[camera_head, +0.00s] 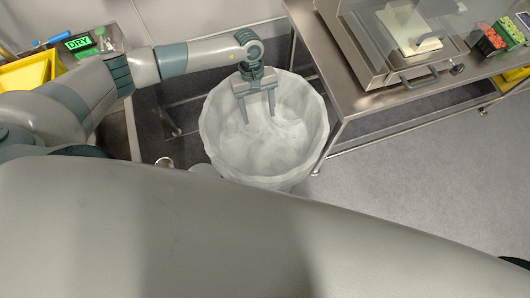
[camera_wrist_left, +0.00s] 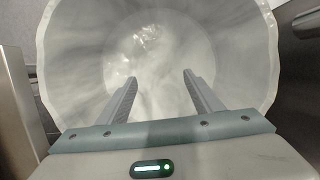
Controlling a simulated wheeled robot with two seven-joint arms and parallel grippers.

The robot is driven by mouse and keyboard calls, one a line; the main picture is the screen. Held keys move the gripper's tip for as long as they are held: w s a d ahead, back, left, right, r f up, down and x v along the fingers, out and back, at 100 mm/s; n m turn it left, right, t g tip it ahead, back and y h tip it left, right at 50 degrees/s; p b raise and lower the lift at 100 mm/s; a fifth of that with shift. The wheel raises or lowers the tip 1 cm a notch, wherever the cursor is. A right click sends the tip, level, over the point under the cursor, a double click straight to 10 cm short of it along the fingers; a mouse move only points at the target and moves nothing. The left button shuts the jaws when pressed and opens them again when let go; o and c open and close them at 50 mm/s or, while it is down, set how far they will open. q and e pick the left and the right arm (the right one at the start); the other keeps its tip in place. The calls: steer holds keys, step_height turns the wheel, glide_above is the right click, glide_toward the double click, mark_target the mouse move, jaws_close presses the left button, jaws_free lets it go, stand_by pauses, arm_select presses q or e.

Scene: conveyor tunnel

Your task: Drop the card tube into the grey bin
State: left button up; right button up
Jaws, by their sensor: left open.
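The grey bin (camera_head: 222,150) is a wide, round, pale container standing on the floor in the middle of the head view. Its pale inner wall also fills much of the left wrist view (camera_wrist_left: 70,62). My left gripper (camera_head: 258,118) points down over the bin's mouth, with its two fingers apart. In the left wrist view the gripper (camera_wrist_left: 160,78) has nothing between its fingers. I cannot make out a card tube in either view; a pale, glossy patch shows at the bin's bottom. My right gripper is not in view.
A steel table (camera_head: 325,70) stands close to the bin's right, bearing a metal machine with a handle (camera_head: 420,76) and tubs of red and green items (camera_head: 490,42). The floor at right is clear.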

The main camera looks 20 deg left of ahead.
arm_select(q)
steer(key=shift+r, duration=0.1)
steer(key=b+v, duration=0.6)
steer(key=v, duration=1.1)
steer(key=shift+w+r, duration=0.1)
stand_by(0.5)
